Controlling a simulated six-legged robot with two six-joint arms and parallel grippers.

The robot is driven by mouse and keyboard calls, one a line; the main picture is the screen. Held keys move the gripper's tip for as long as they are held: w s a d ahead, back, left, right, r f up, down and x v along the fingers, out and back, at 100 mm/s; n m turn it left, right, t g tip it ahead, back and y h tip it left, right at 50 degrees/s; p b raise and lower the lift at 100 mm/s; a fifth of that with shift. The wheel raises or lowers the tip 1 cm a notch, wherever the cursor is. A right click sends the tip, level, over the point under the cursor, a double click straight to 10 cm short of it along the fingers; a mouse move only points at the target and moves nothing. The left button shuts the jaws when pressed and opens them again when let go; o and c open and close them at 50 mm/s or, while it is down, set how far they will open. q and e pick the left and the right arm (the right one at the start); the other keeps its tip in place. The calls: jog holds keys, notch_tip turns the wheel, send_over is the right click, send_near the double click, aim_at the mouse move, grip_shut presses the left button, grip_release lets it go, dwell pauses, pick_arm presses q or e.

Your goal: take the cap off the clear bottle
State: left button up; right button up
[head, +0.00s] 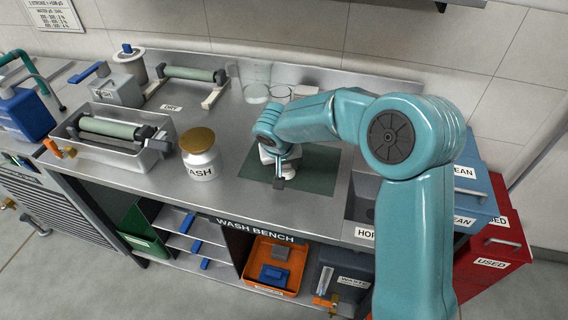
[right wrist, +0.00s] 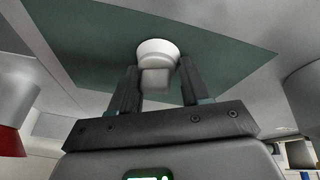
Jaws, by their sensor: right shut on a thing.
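My right gripper (head: 283,178) reaches down over the dark green mat (head: 318,172) on the bench. In the right wrist view the two fingers of my right gripper (right wrist: 158,70) stand on either side of a small white piece (right wrist: 157,50) with a round, wider end and a squarish grey-white part. The gripper is shut on this piece. The white piece also shows in the head view (head: 291,168), partly hidden by the gripper. I cannot tell whether it is the clear bottle or its cap. My left gripper is not in view.
A white WASH jar (head: 200,160) with a brown lid stands left of the mat. Clear glassware (head: 256,93) stands at the back. A metal tray (head: 155,155) with a roller is at the left. Bare steel lies between jar and mat.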

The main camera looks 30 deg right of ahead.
jog(key=o, duration=0.9)
jog(key=v, duration=1.2)
